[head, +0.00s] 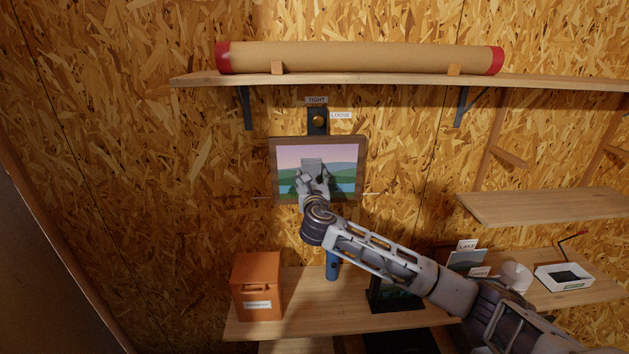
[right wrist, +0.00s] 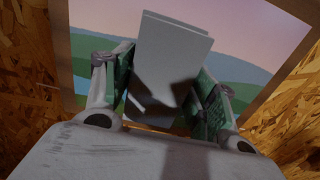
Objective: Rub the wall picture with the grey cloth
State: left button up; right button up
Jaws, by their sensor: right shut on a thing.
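The wall picture (head: 345,160) hangs on the chipboard wall in a brown wooden frame. It shows a pink sky, green hills and blue water. My right gripper (head: 313,176) is in front of the picture's middle left part, reaching up from the lower right. It is shut on the grey cloth (head: 312,164), which looks like a flat, pale grey block. In the right wrist view the cloth (right wrist: 168,62) stands up between the two fingers, in front of the picture (right wrist: 95,55). I cannot tell whether the cloth touches the picture. My left gripper is not in view.
A knob (head: 319,120) with TIGHT and LOOSE labels sits just above the picture. A shelf (head: 370,80) above holds a long cardboard tube (head: 360,58). Below, the bench (head: 300,310) bears an orange box (head: 257,287), a blue object (head: 332,267) and a black stand (head: 390,300).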

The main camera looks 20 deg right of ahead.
dwell(0.3)
jog(key=a, duration=0.2)
jog(key=w+a, duration=0.1)
jog(key=shift+a+r, duration=0.1)
jog(key=shift+a, duration=0.25)
dwell(0.3)
jog(key=shift+r, duration=0.3)
jog(key=shift+d, duration=0.1)
dwell(0.4)
jog(key=shift+s+d, duration=0.25)
jog(key=shift+d, duration=0.7)
jog(key=shift+s+d, duration=0.25)
jog(key=shift+d, duration=0.65)
jog(key=shift+d+f, duration=0.1)
jog(key=shift+s+d, duration=0.3)
jog(key=shift+d, duration=0.6)
jog(key=shift+s+d, duration=0.25)
jog(key=shift+d, duration=0.65)
jog(key=shift+d, duration=0.2)
